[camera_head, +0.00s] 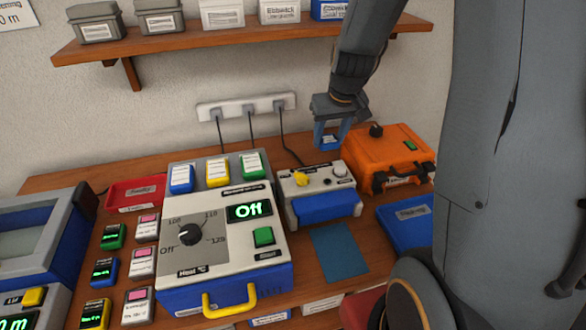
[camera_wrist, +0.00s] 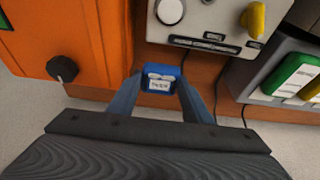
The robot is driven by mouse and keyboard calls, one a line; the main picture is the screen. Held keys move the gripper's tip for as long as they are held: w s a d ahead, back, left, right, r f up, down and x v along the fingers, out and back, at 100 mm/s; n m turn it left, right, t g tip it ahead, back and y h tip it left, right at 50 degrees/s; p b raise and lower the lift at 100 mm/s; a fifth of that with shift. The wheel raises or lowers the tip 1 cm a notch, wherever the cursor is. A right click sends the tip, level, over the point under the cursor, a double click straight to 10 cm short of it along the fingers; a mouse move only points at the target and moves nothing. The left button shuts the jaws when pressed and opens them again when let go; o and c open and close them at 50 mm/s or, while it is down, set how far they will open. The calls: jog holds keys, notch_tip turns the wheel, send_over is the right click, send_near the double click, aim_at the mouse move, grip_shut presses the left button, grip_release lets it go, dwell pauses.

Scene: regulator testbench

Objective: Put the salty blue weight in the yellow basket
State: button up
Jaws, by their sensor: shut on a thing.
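My gripper (camera_head: 330,139) is shut on a blue weight (camera_head: 329,146), held in the air behind the small grey-and-blue device with the yellow knob. In the wrist view the blue weight (camera_wrist: 160,79) sits between the two fingertips (camera_wrist: 162,86), its white label facing the camera. The label is too small to read. Another small blue block (camera_head: 103,271) with a display lies at the left of the table, and a blue block (camera_head: 181,178) stands on the heater box. I see no yellow basket in either view.
The small device (camera_head: 316,192) and an orange case (camera_head: 396,158) stand near my gripper. A heater box (camera_head: 215,240) fills the middle. A red tray (camera_head: 135,193) is at left, a blue tray (camera_head: 408,221) at right. A power strip (camera_head: 246,106) and shelf (camera_head: 235,38) are behind.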

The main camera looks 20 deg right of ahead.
notch_tip(320, 180, down, 5)
jog(key=shift+d+f, duration=0.1)
jog(key=shift+f+b, duration=0.45)
jog(key=shift+f, duration=1.75)
jog(key=shift+f, duration=0.1)
jog(key=o, duration=1.5)
